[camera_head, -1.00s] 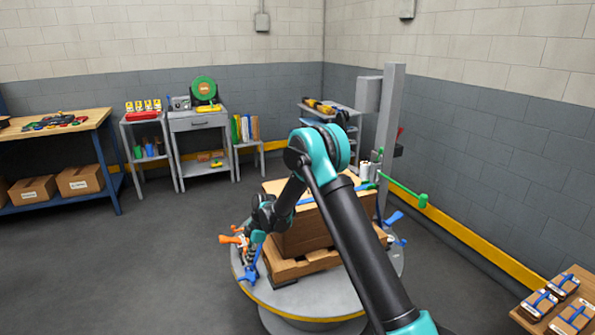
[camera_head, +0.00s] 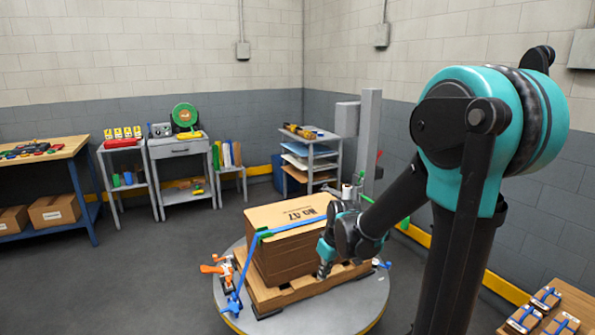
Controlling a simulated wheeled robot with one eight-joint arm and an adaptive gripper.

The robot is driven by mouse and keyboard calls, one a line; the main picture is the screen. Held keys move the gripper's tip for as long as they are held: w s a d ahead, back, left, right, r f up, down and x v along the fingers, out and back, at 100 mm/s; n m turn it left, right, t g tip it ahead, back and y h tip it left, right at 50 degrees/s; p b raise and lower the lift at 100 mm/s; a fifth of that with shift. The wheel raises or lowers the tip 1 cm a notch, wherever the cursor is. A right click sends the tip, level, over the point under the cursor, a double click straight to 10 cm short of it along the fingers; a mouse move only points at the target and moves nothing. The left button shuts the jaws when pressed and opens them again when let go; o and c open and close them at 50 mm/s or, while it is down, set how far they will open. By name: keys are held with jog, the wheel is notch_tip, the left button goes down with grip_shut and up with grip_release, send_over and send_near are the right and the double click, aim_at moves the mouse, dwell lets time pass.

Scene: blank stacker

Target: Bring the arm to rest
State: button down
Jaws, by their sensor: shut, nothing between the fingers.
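My arm rises at the right, folded at a large teal elbow, and its forearm slopes down to the left. My gripper (camera_head: 324,269) is at its end, pointing down close beside the right side of the cardboard box (camera_head: 283,257). It looks shut and empty; its fingertips are small, and I cannot tell whether they touch the box or the pallet. The box sits on a wooden pallet (camera_head: 268,299) on a round grey turntable (camera_head: 345,312). A blue strap (camera_head: 292,226) crosses the box top and runs down its left side.
An orange clamp handle (camera_head: 214,269) stands at the turntable's left. A grey column (camera_head: 369,140) and a shelf cart (camera_head: 310,160) stand behind. The floor at left is clear.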

jog(key=s+d+f+m+t+h, duration=0.1)
jog(key=s+d+f+m, duration=0.1)
jog(key=s+d+m, duration=0.6)
jog(key=s+d, duration=0.3)
jog(key=s, duration=0.3)
jog(key=shift+s+t+h, duration=0.3)
jog(key=shift+h, duration=0.1)
